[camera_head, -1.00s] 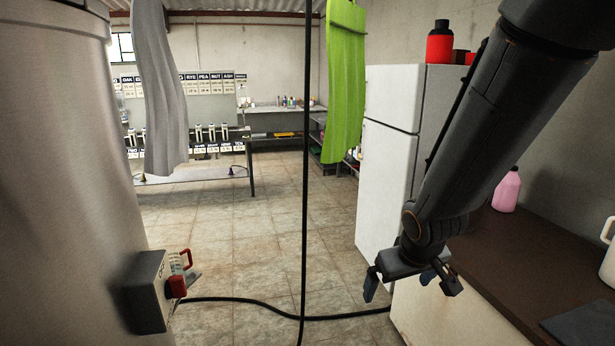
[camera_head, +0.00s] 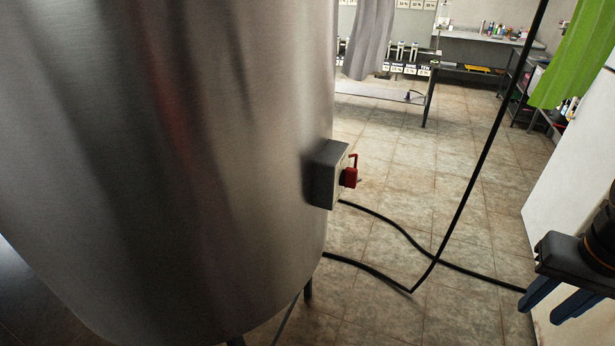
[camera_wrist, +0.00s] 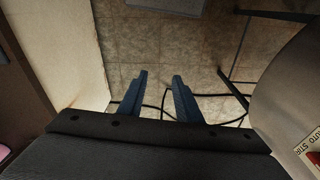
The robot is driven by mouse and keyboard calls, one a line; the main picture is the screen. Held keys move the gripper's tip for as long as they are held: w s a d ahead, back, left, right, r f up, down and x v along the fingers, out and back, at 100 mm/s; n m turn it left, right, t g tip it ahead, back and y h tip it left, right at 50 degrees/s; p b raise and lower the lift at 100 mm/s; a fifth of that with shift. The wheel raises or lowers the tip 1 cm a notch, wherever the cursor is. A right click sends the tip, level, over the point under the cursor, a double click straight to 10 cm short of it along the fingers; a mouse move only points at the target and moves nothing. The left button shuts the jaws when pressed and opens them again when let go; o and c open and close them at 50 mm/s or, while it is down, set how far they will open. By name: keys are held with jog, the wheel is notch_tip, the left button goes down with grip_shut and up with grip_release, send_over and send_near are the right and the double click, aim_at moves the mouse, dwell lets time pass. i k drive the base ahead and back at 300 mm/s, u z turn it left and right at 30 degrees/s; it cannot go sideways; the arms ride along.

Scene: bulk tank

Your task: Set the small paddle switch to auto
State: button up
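The steel tank (camera_head: 190,170) fills the left half of the head view. A grey control box (camera_head: 323,175) is mounted on its right side, seen nearly edge-on. A red handle (camera_head: 350,176) sticks out of the box's face; the small paddle switch cannot be told apart there. In the wrist view, a label reading "AUTO STIR" (camera_wrist: 311,146) shows at the lower right edge with a bit of red beside it. My gripper (camera_head: 538,314) is at the right edge of the head view, well apart from the box. Its blue fingers are spread and empty in the wrist view (camera_wrist: 160,76).
A black hanging cable (camera_head: 480,155) runs down to the tiled floor (camera_head: 440,185) and across it, between box and gripper. The white fridge (camera_head: 575,185) stands at the right. A grey strip curtain (camera_head: 368,40) and a green one (camera_head: 575,60) hang behind.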

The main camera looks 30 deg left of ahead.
aim_at(348, 177)
jog(key=u, duration=1.5)
jog(key=k, duration=0.8)
jog(key=z, duration=0.6)
jog(key=i, duration=0.5)
